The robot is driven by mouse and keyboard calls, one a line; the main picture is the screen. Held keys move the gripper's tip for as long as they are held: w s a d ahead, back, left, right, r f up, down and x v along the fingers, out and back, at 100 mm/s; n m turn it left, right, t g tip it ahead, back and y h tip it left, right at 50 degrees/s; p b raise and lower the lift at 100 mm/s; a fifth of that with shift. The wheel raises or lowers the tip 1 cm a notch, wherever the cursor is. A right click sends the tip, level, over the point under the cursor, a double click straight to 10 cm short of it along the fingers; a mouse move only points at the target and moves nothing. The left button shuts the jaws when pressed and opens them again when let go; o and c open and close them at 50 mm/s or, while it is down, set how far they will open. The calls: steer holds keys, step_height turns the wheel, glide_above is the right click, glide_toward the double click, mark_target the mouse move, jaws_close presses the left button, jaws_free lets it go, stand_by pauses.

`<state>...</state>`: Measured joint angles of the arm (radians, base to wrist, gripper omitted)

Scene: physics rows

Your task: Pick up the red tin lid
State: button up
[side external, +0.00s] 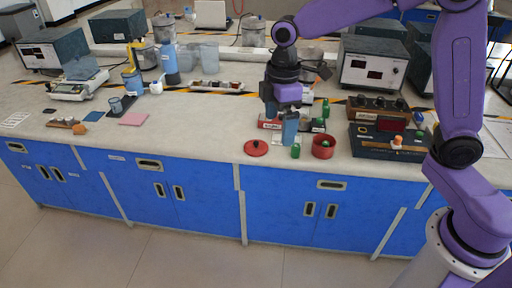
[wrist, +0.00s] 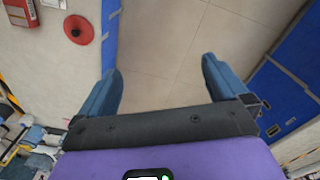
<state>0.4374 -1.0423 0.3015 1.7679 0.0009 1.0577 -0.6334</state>
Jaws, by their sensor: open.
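The red tin lid (side external: 256,148) lies flat near the front edge of the bench, a round red disc with a dark knob in its middle. It also shows at the upper left of the wrist view (wrist: 79,30). My gripper (side external: 281,128) is above the bench, to the right of the lid in the side view, with blue fingers pointing down. In the wrist view my gripper (wrist: 160,82) is open and empty, with the floor past the bench edge visible between its fingers. The lid is outside the fingers, apart from them.
A small green object (side external: 295,151) is between tin and lid. A red box (side external: 269,124) is behind the lid. A black device (side external: 378,141) stands farther right. The bench left of the lid is clear.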

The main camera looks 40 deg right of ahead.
steer(key=w+d+f, duration=0.2)
steer(key=w+f, duration=0.1)
steer(key=w, duration=0.9)
steer(key=n, duration=0.2)
glide_above(256, 142)
step_height(256, 142, down, 5)
step_height(256, 142, down, 17)
steer(key=shift+f, duration=0.2)
steer(key=c, duration=0.7)
